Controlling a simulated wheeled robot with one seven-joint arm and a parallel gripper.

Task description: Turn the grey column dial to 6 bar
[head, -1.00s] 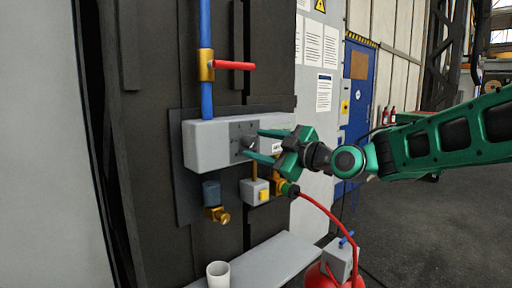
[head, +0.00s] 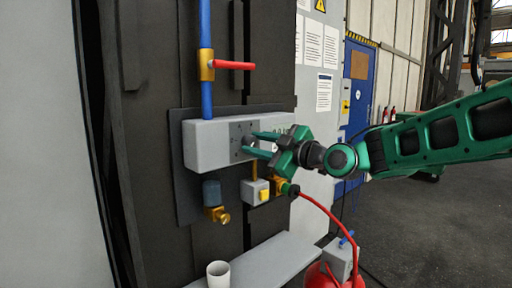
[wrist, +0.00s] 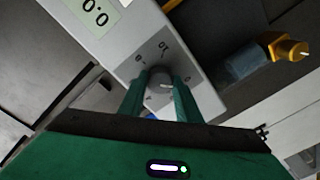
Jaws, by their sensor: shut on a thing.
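The grey dial (head: 245,141) sits on a dark square plate on the front of a light grey box (head: 207,148) fixed to the dark column. In the wrist view the round dial knob (wrist: 160,78) shows a white pointer mark and printed scale figures around it, partly hidden. My green gripper (head: 254,143) reaches in from the right, with a finger on each side of the knob, shut on it. The same gripper (wrist: 160,98) shows in the wrist view. A display (wrist: 96,12) on the box reads what looks like 0.0, its edge cut off.
A blue pipe with a red lever (head: 235,65) rises above the box. Below are a blue-grey filter bowl (head: 211,193) with a brass fitting, a yellow-button box (head: 256,191) and a red hose (head: 325,211). A white cup (head: 218,274) stands on the grey shelf (head: 265,262).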

